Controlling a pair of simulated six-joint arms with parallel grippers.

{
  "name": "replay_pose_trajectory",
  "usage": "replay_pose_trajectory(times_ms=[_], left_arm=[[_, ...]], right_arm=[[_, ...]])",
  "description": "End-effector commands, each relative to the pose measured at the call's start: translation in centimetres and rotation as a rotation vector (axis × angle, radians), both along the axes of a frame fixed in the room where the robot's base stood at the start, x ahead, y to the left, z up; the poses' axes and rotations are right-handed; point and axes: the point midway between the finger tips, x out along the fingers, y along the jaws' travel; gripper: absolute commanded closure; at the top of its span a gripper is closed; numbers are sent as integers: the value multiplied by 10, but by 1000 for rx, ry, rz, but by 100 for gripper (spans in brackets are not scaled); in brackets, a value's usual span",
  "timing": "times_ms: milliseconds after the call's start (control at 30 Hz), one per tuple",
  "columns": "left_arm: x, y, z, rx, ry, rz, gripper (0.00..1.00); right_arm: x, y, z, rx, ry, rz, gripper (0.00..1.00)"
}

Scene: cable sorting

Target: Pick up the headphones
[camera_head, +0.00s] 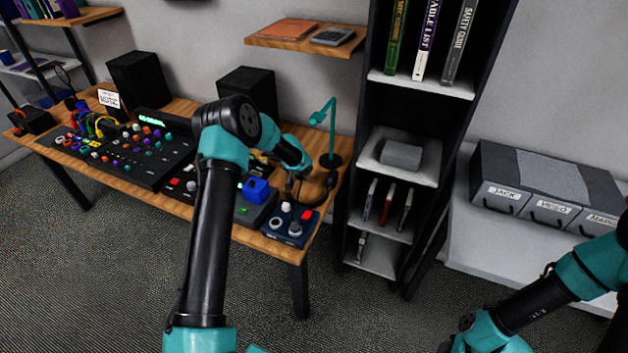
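A dark, curved object that looks like the headphones (330,182) lies at the right end of the wooden desk, near the foot of the teal lamp. It is small and partly hidden, so its full shape is unclear. My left arm reaches over the desk, and my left gripper (291,186) is low over the desk's right end, just left of this object. Its fingers are dark and small; I cannot tell whether they are open or touch anything. My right arm enters at the lower right, with its gripper outside the view.
The teal lamp (329,130) stands behind the headphones. A small control box with knobs (289,226) sits at the desk's front right corner. A mixing console (120,150) fills the desk's left. A tall dark shelf (354,205) stands right of the desk.

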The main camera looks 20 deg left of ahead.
Motion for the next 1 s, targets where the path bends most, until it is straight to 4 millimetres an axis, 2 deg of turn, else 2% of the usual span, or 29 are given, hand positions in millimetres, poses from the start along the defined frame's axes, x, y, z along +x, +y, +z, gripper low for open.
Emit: replay_pose_trajectory(times_ms=[167, 800, 1000], left_arm=[[0, 0, 0, 0, 0, 0, 39], [0, 0, 1, 0, -1, 0, 99], [0, 0, 1, 0, -1, 0, 99]], right_arm=[[0, 0, 0, 0, 0, 0, 57], [0, 0, 0, 0, 0, 0, 57], [0, 0, 0, 0, 0, 0, 57]])
